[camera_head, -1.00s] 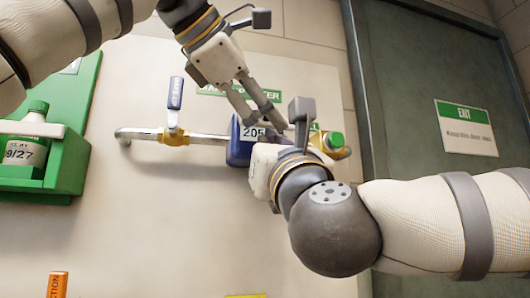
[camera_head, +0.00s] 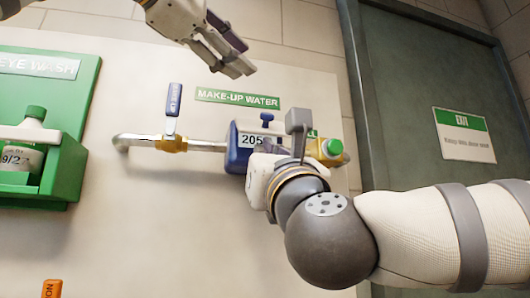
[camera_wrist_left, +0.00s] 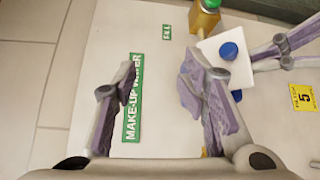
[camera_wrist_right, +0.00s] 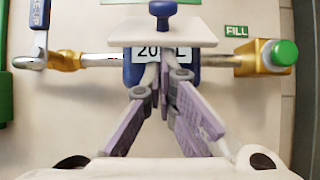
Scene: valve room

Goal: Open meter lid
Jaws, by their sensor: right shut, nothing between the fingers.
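The water meter (camera_head: 240,158) is a blue box on a wall pipe, with a number face, also seen in the right wrist view (camera_wrist_right: 132,72). Its white lid (camera_wrist_right: 160,32) with a blue knob (camera_wrist_right: 162,10) juts out at the top, above the face, which is uncovered. The left wrist view shows the lid (camera_wrist_left: 213,45) from above, beside the fingers. My left gripper (camera_head: 240,62) is open and empty, above the meter, apart from it. My right gripper (camera_wrist_right: 166,75) is shut and empty in front of the number face, below the lid; contact is unclear.
A pipe with a blue-handled valve (camera_head: 173,100) runs left of the meter. A yellow fitting with a green cap (camera_head: 333,147) is at its right. A green eye wash station (camera_head: 65,165) hangs at left, a door (camera_head: 430,110) at right.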

